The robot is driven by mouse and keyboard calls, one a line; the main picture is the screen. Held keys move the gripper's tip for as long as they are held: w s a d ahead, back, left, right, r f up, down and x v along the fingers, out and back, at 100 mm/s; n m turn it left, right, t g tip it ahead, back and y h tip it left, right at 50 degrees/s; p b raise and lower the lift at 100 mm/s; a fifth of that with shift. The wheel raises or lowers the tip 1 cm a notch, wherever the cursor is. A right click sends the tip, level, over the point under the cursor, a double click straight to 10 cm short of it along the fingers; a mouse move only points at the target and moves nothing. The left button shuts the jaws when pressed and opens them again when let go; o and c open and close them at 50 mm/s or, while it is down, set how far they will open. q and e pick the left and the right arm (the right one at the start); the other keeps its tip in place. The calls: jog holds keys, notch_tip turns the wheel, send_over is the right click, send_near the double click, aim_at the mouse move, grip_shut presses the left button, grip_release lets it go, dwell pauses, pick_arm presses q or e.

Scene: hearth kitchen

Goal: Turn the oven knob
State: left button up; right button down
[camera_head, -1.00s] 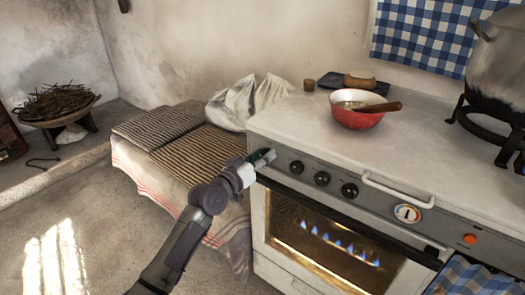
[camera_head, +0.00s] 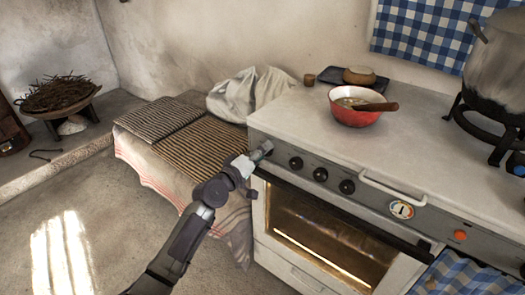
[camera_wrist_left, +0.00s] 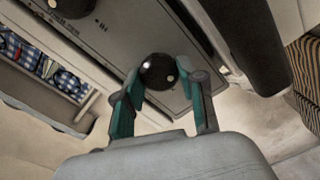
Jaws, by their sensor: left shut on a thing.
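The oven's control panel carries a row of round black knobs. My left gripper (camera_head: 262,152) is at the leftmost place of this row. In the left wrist view the black knob (camera_wrist_left: 158,72) sits between the two fingers, and the gripper is shut on it. In the head view that knob is largely hidden by the gripper. Three more knobs (camera_head: 320,174) are to its right, apart from the gripper. The oven window (camera_head: 325,240) is lit a dull amber and shows no flames. My right gripper is in neither view.
A white handle bar (camera_head: 392,190) and a round dial (camera_head: 401,209) stick to the panel's right part. A red bowl (camera_head: 357,118) and a large pot (camera_head: 498,65) stand on the stove top. A cloth-covered bench (camera_head: 180,165) is close at the left.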

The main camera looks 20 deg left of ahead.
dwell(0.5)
pick_arm(q)
jog(key=o, duration=1.1)
jog(key=shift+o, duration=0.2)
jog(key=v, duration=1.2)
